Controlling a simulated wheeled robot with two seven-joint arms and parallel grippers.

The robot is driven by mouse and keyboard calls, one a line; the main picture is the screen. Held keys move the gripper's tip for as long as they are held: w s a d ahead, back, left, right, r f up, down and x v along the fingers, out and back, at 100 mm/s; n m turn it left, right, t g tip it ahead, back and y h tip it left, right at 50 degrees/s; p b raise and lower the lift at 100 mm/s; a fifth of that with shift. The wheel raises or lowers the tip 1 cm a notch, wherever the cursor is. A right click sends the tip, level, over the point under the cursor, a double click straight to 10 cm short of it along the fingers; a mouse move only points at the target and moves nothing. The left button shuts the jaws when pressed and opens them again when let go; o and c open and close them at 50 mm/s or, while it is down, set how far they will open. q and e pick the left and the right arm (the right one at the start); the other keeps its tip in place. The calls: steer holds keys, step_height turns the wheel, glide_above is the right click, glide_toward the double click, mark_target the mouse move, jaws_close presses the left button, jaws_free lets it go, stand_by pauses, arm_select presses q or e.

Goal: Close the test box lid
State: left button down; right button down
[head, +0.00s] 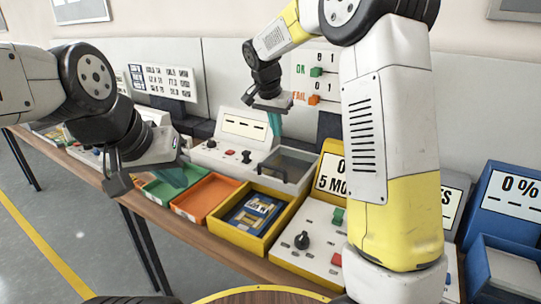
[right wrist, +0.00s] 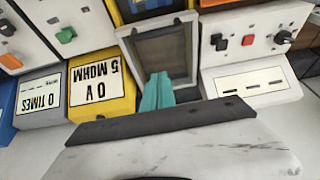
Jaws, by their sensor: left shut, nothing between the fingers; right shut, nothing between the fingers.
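The test box (head: 290,185) is a light grey box between the white instrument and the yellow meter. Its lid (head: 287,163), a dark see-through panel in a grey frame, lies across the top. I cannot tell whether it is fully down. The lid (right wrist: 163,52) also shows in the right wrist view. My right gripper (head: 274,124) is shut and empty, above the back edge of the box. Its teal fingers (right wrist: 157,92) overlap the lid's near edge in the right wrist view; contact is unclear. My left gripper (head: 172,177) is shut and empty over the green tray.
The green tray (head: 156,196), orange tray (head: 186,211) and yellow tray (head: 234,238) with a blue board (head: 254,212) line the bench front. The white instrument (head: 219,158) and yellow meter (head: 329,182) flank the box. A blue unit (head: 508,213) stands far right.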

steer(key=x, duration=1)
steer(key=shift+w+a+f, duration=0.25)
steer(key=shift+w+f, duration=0.05)
steer(key=shift+w, duration=0.05)
steer(key=s+a, duration=0.1)
steer(key=s, duration=0.1)
steer(key=shift+s+a+f, duration=0.3)
steer(key=shift+a, duration=0.1)
steer(key=shift+s+a+f, duration=0.1)
steer(key=shift+s+a, duration=0.05)
steer(key=shift+s, duration=0.15)
steer(key=s+a, duration=0.6)
steer(key=s, duration=0.3)
steer(key=s+a, duration=0.6)
steer(key=s, duration=0.3)
steer(key=shift+s+a, duration=0.25)
steer(key=shift+s, duration=0.05)
